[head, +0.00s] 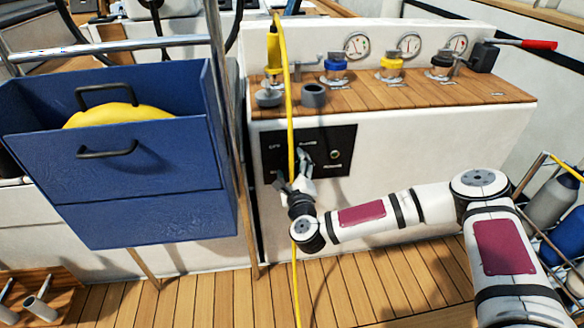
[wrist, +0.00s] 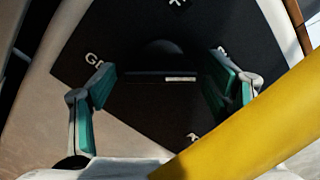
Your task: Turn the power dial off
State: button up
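The black control panel (head: 345,138) is on the front of the white cabinet, with small white labels. It fills the upper part of the wrist view (wrist: 85,40). There, the dark power dial (wrist: 160,60) sits between my fingers, with a short pale mark on its front bar. The dial is very dark and its exact edges are hard to make out. My gripper (head: 303,163) is in front of the panel in the head view and covers the dial. In the wrist view my gripper (wrist: 165,87) is open, with teal finger pads on either side of the dial. I cannot tell whether they touch it.
A yellow hose (head: 291,100) hangs down past the panel and crosses close to my gripper; it also covers the lower right of the wrist view (wrist: 245,120). A blue box (head: 140,190) stands left. Valves and gauges (head: 409,45) line the wooden counter (head: 430,95) above.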

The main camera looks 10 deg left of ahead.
jog(key=c, duration=1)
jog(key=shift+c, duration=0.2)
jog(key=shift+n, duration=0.3)
jog(key=n+p, duration=0.3)
jog(key=shift+r+n, duration=0.25)
jog(key=shift+n, duration=0.05)
jog(key=n+p, duration=0.2)
jog(key=n, duration=0.2)
jog(key=n+p, duration=0.2)
jog(key=n, duration=0.3)
jog(key=shift+r, duration=0.15)
jog(key=shift+n+p, duration=0.9)
jog(key=shift+n, duration=1.4)
